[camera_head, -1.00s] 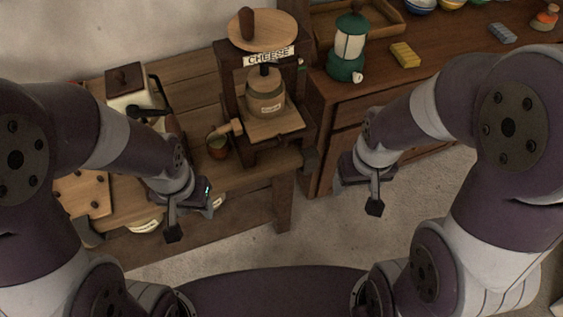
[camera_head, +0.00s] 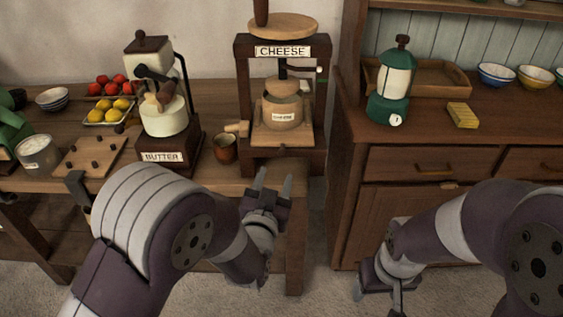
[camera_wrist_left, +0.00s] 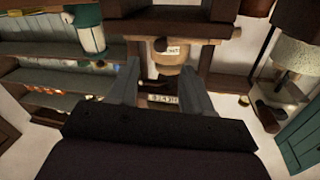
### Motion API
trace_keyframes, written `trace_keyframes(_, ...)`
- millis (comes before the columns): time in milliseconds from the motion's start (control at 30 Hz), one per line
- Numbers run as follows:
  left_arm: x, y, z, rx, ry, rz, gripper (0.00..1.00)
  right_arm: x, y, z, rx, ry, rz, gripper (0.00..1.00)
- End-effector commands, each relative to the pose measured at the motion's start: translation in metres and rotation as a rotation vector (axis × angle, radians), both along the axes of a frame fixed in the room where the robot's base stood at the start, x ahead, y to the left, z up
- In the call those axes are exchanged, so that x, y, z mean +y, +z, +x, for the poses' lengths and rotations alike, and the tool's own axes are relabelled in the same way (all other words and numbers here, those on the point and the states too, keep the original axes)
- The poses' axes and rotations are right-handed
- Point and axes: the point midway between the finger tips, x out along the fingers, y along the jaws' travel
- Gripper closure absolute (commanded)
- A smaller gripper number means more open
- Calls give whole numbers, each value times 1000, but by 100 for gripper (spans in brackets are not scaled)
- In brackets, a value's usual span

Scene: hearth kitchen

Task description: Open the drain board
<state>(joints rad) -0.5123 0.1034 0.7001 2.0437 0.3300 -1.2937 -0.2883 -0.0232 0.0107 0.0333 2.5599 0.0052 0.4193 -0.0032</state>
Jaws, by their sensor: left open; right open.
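The cheese press (camera_head: 240,80) stands on the wooden bench, with a "CHEESE" sign on top. A cheese mould (camera_head: 282,112) sits in it on a light wooden board (camera_head: 262,139). I cannot tell for sure whether this is the drain board. In the left wrist view, a small pale label (camera_wrist_left: 163,98) shows low between the fingers, too small to read surely. My left gripper (camera_head: 274,182) is open and empty, in front of and below the press; its fingers (camera_wrist_left: 160,64) flank the mould in the wrist view. My right gripper (camera_head: 378,290) hangs open, lower right.
Left of the press are a brown cup (camera_head: 225,149) and the butter churn (camera_head: 165,120). The bench (camera_head: 222,184) has a front edge near my left gripper.

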Motion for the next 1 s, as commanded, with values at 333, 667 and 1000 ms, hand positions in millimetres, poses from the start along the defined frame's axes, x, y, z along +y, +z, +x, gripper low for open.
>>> trace_keyframes(333, -13, -1, 67, 1, 0, -1, 50, 0, -1, 0, 0, 0, 0, 32)
trace_keyframes(667, -15, 0, 74, 2, -1, -1, 50, 0, -2, 0, 0, 0, 0, 32)
trace_keyframes(1000, -15, -1, 73, 2, -2, -1, 100, 0, -2, 0, 0, 0, 0, 32)
